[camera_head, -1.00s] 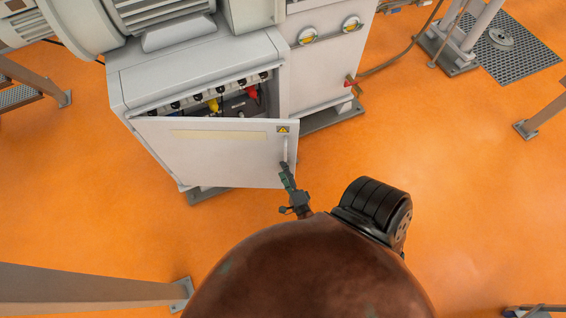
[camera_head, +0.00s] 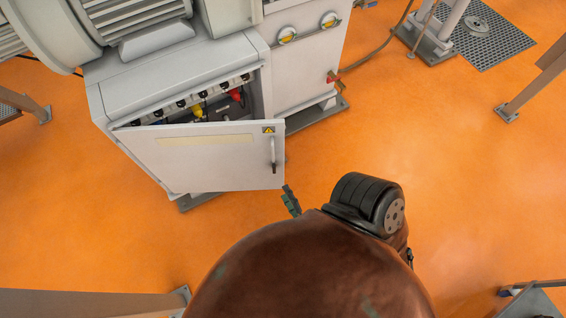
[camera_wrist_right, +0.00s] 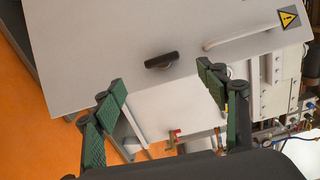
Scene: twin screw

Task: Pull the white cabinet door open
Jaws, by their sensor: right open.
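The white cabinet door (camera_head: 205,160) stands partly open in the head view, swung out from the grey-white cabinet (camera_head: 180,60). Its vertical bar handle (camera_head: 273,154) is near the door's right edge, under a yellow warning label (camera_head: 268,129). My right gripper (camera_head: 291,201) is just below and right of the door's lower right corner, apart from the handle and mostly hidden by my own body. In the right wrist view my right gripper (camera_wrist_right: 163,88) is open with nothing between its green-padded fingers. The door (camera_wrist_right: 110,35) and handle (camera_wrist_right: 240,38) lie beyond them. My left gripper is not in view.
Inside the cabinet show a yellow connector (camera_head: 197,110) and a red one (camera_head: 236,95). A red valve handle (camera_head: 332,77) sticks out from the neighbouring machine housing. The orange floor (camera_head: 450,160) right of the door is clear. A tan beam (camera_head: 90,302) lies low at the left.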

